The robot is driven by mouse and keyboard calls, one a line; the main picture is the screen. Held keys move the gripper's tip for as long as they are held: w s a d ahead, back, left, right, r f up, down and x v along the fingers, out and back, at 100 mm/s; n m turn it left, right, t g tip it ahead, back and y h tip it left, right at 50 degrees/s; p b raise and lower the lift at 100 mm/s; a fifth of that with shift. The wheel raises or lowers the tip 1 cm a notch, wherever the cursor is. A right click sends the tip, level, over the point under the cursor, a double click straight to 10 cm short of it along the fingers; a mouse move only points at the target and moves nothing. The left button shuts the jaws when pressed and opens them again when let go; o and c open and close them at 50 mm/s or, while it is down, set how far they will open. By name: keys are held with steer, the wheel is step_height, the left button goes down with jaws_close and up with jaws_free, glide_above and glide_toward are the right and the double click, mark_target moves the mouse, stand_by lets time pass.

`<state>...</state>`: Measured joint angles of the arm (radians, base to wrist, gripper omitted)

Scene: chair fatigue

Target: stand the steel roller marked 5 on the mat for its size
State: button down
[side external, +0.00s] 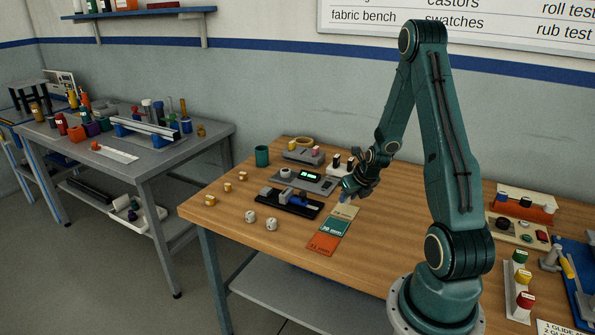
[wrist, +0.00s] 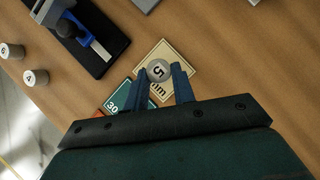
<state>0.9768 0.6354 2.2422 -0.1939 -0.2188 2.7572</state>
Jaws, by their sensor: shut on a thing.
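The steel roller marked 5 (wrist: 158,70) sits between the two blue fingertips of my gripper (wrist: 164,77) in the wrist view, its numbered end facing the camera. My gripper (side external: 346,196) is shut on it. The roller appears upright, over the cream mat (wrist: 182,60); I cannot tell whether it touches. The cream mat (side external: 349,211) also shows in the side view, with the teal mat (side external: 334,228) and the orange mat (side external: 322,245) in a row towards the front. The fingers hide part of the cream mat's print; the teal mat shows "30".
Two pale rollers (side external: 250,216) stand left of the mats. A black fixture (side external: 290,203) with a blue slide lies close to the left. Several small tan cylinders (side external: 228,187) stand farther left. A grey device with a green display (side external: 308,177) is behind.

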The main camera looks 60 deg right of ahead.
mark_target(349, 202)
steer(key=shift+f, duration=1.6)
steer(key=shift+f, duration=0.15)
steer(key=c, duration=1.2)
jaws_free()
steer(key=shift+o, duration=0.2)
steer(key=shift+r, duration=0.2)
steer(key=v, duration=1.2)
steer(key=shift+w, duration=0.1)
